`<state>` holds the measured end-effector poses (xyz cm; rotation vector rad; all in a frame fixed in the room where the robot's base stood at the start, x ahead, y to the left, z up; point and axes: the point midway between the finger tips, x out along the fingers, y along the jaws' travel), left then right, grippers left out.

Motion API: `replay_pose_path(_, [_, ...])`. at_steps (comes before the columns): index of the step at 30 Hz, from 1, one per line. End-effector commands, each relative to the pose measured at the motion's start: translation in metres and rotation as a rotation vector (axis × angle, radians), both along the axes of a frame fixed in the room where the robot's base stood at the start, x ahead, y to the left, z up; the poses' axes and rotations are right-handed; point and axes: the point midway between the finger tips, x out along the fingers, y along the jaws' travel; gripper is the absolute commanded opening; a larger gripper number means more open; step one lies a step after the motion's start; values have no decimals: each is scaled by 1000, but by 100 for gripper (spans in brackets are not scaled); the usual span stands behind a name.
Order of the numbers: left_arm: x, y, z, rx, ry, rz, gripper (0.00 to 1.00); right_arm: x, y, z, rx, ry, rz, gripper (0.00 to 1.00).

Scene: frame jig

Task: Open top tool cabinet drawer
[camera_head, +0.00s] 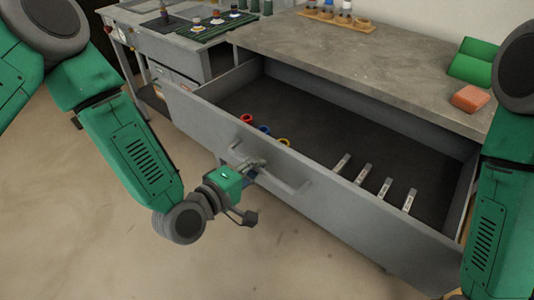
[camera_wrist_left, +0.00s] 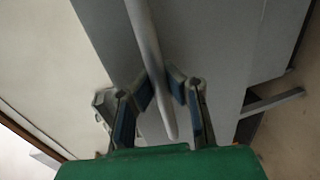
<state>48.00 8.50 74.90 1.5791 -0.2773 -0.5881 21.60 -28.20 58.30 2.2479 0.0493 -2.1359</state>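The top tool cabinet drawer (camera_head: 400,240) is grey and stands pulled well out from under the worktop. Its bar handle (camera_head: 291,186) is on the front panel; it also shows in the left wrist view (camera_wrist_left: 149,50). My left gripper (camera_head: 258,190) is at the handle's left part, with its fingers apart. In the left wrist view the bar runs between the fingers (camera_wrist_left: 160,90); whether they touch it is unclear. My right arm comes down at the right edge, with its gripper out of view.
Inside the drawer lie red, blue and yellow rings (camera_head: 264,130) and several metal strips (camera_head: 363,174). The grey worktop (camera_head: 350,65) holds green items (camera_head: 470,69) and an orange block (camera_head: 470,98). A workbench (camera_head: 180,45) stands at the left. The floor in front is clear.

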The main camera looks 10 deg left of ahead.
Motion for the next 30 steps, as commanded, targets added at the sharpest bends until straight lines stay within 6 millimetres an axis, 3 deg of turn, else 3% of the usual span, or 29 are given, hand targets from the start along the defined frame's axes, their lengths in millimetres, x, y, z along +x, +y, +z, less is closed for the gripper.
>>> replay_pose_path(17, [-8, 5, -4, 5, 8, -1, 0, 0, 0, 2, 0, 0, 0, 97])
replay_pose_path(20, [-8, 5, -3, 4, 8, -1, 32, 0, 0, 2, 0, 0, 0, 97])
replay_pose_path(30, [-9, 5, -1, 1, 3, -1, 32, -2, 0, 2, 0, -2, 0, 97])
